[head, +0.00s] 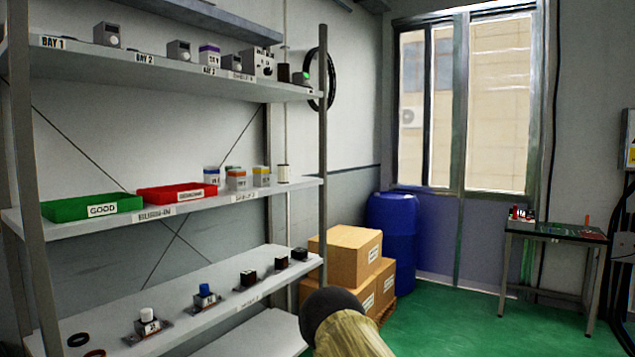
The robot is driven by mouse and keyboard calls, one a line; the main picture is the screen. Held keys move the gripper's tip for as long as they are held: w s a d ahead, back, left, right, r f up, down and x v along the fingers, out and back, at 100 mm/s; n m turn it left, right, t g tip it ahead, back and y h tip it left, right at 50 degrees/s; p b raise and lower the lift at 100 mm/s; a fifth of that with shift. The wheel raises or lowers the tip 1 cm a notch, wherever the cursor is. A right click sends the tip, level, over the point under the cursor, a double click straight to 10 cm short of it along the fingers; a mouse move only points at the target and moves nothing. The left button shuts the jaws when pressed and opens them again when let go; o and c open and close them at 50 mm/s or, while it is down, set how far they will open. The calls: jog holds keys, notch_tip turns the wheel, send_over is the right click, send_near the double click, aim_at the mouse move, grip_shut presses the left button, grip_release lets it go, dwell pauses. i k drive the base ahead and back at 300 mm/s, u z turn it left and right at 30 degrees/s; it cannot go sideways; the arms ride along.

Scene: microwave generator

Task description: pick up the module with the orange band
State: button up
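The module with the orange band (236,181) is a small grey block standing on the middle shelf (292,186), right of the red tray. It stands in a close group with a blue-topped module (211,175) on its left and a yellow-topped module (262,178) on its right. A green-topped module (232,169) shows partly behind it. My gripper is not in view; only part of my arm shows at the bottom centre, well apart from the modules.
A green tray (92,207) labelled GOOD and a red tray (176,192) share the middle shelf. Shelves above and below hold small parts. A front shelf post (323,150) stands right of the modules. Cardboard boxes (345,257) and a blue barrel (392,235) stand beyond the shelf. Green floor (455,325) is clear at right.

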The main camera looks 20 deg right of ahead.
aim_at(237, 177)
jog(key=z, duration=0.8)
jog(key=k, duration=0.65)
jog(key=z, duration=0.7)
jog(key=i, duration=0.95)
jog(key=u, duration=0.7)
jog(key=i, duration=0.8)
jog(key=u, duration=0.95)
